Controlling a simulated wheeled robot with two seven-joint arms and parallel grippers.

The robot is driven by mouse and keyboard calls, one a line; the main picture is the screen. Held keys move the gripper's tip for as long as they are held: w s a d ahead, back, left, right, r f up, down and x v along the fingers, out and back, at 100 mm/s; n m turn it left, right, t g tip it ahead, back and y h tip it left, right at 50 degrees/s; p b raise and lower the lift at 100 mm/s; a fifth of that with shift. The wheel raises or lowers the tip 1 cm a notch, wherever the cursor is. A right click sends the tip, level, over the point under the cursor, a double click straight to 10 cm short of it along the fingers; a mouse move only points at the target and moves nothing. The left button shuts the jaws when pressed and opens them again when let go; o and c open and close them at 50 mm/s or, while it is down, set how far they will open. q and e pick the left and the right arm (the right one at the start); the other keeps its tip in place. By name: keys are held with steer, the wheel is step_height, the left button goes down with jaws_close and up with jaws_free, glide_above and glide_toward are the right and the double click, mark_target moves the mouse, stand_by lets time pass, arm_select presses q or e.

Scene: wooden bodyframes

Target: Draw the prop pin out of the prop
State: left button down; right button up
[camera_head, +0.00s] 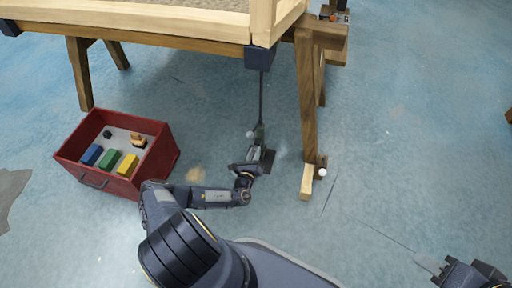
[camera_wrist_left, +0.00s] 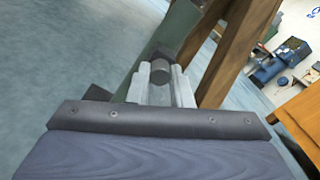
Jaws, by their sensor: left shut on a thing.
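The prop (camera_head: 261,98) is a thin dark post standing under the front corner of the wooden frame. Its lower part is greenish and shows behind the fingers in the left wrist view (camera_wrist_left: 148,62). My left gripper (camera_head: 255,150) is low at the foot of the prop. In the left wrist view its fingers (camera_wrist_left: 165,82) are shut on a dark grey round pin (camera_wrist_left: 160,70), which looks like the prop pin. Whether the pin is still in the prop is hidden. My right gripper (camera_head: 428,264) is at the lower right, away from the prop; its finger gap is unclear.
The wooden frame (camera_head: 150,22) rests above on trestle legs (camera_head: 306,90). A light wood block (camera_head: 307,182) and a white ball (camera_head: 322,172) are at the right leg's foot. A red crate (camera_head: 122,184) with coloured blocks stands left.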

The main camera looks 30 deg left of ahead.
arm_select(q)
steer(key=shift+s+d+p, duration=0.1)
steer(key=shift+s+p, duration=0.2)
steer(key=shift+s, duration=0.15)
steer(key=shift+p+v, duration=0.9)
steer(key=shift+v, duration=0.9)
